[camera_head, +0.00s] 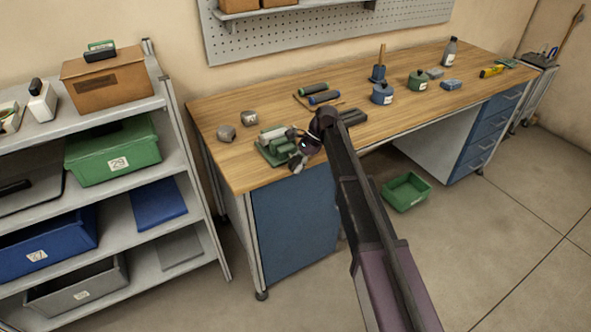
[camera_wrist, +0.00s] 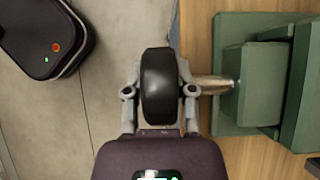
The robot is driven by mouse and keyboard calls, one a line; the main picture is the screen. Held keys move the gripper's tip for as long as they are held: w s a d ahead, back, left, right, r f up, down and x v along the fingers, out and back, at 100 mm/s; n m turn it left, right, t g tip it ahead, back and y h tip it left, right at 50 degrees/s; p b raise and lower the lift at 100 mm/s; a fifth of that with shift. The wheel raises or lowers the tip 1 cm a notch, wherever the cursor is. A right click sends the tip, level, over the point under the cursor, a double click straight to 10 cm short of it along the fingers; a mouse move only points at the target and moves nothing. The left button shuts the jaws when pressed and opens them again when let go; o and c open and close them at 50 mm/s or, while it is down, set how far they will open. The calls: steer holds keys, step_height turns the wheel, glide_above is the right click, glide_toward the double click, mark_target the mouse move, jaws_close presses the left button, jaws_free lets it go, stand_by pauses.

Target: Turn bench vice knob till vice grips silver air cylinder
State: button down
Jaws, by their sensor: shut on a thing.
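The green bench vice (camera_head: 268,154) stands at the near left edge of the workbench. Its green body also fills the right of the wrist view (camera_wrist: 254,85). A pale, silvery cylinder (camera_head: 272,132) lies at the vice's jaws; I cannot tell whether both jaws touch it. The wrist view does not clearly show it. The black vice knob (camera_wrist: 160,72) sits on a silver shaft (camera_wrist: 213,82) that runs into the vice. My gripper (camera_wrist: 160,90) is shut on the knob, one finger on each side. In the head view my gripper (camera_head: 304,146) is small and partly hidden by my arm.
On the wooden bench (camera_head: 225,168), two rounded metal pieces (camera_head: 237,125) stand behind the vice. Blue and green pots (camera_head: 382,94) stand to the right. A shelf with bins (camera_head: 112,150) is at left. A green crate (camera_head: 406,190) lies on the floor.

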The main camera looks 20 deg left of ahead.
steer(key=g+y+b, duration=0.1)
steer(key=b, duration=0.1)
steer(key=g+y+b, duration=0.1)
steer(key=g+b, duration=0.1)
steer(key=shift+w+f+y+b, duration=0.1)
steer(key=shift+f+y+b, duration=0.15)
steer(key=shift+y+b, duration=0.1)
steer(key=shift+r+g+y+b, duration=0.2)
steer(key=shift+g+y+b, duration=0.25)
steer(key=shift+g+b, duration=0.5)
steer(key=shift+r+y+b, duration=0.15)
steer(key=shift+y+b, duration=0.15)
steer(key=shift+b, duration=0.1)
steer(key=shift+r, duration=0.1)
steer(key=shift+c, duration=2.2)
jaws_free()
